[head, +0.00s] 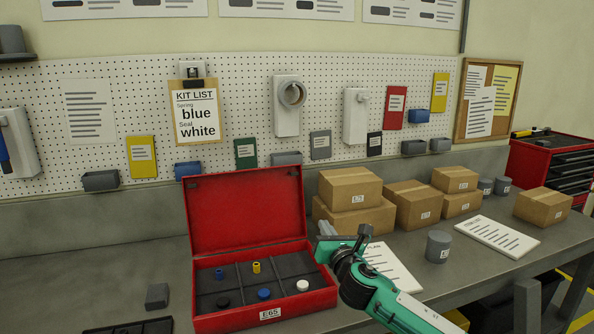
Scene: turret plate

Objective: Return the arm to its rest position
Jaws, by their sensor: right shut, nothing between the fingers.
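My right gripper (333,242) is at the right side of the open red case, on the end of my green and black arm that comes in from the lower right. Its fingers are shut and empty. It is close to the case's right wall in the picture; I cannot tell whether they touch. The red case (320,303), labelled E65, stands open on the bench with its lid (245,208) raised. In its compartments are a blue part (220,274), a yellow part (256,267), a black disc (223,302), a blue disc (264,294) and a white disc (302,286). My left gripper is not in view.
Cardboard boxes (350,188) stand behind my right gripper. A paper sheet (395,268) lies beside my arm, and a grey canister (438,246) stands to its right. A dark block (157,296) lies left of the case. A kit list (197,115) reads spring blue, seal white.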

